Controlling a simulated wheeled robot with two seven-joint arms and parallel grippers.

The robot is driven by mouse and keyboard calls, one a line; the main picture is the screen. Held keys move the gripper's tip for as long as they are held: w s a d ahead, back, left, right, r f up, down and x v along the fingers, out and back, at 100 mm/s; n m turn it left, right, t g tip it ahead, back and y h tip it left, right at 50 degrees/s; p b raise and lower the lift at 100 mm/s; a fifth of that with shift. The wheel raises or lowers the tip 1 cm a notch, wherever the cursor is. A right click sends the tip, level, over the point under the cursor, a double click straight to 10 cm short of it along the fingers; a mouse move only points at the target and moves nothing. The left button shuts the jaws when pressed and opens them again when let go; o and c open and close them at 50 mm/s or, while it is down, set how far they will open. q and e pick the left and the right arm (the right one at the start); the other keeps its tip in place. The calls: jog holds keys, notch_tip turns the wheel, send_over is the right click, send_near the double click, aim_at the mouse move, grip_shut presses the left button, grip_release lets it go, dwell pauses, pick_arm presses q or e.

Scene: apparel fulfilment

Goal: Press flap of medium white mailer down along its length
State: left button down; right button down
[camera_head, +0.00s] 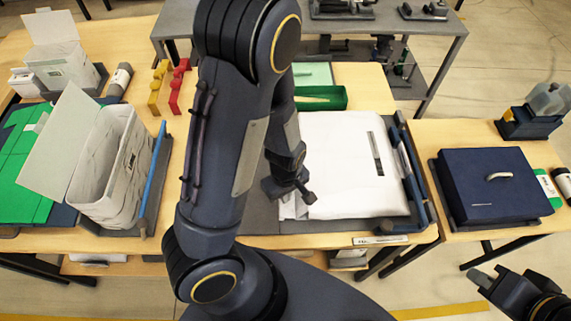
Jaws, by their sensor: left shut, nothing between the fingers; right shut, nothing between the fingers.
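The white mailer (343,150) lies flat on a grey mat on the middle table. A narrow dark strip marks its right part. A paler folded edge, which may be its flap, shows at its lower left. My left gripper (307,196) is shut and empty, low over that lower left part; I cannot tell whether it touches the mailer. My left arm hides the area left of the mailer. My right gripper (483,275) is shut and empty, off the table at the lower right.
A dark blue box (490,188) with a handle stands on the right table. A blue-grey rail (412,185) runs along the mailer's right side. A green tray (322,98) lies behind. An open white carton (105,165) and green sheets (28,185) stand left.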

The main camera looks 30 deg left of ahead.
pick_arm(q)
jog(key=shift+s+d, duration=0.2)
jog(key=shift+s, duration=0.15)
jog(key=shift+f, duration=0.2)
jog(key=shift+f+b, duration=0.5)
jog(key=shift+b, duration=0.15)
jog(key=shift+r+p, duration=0.55)
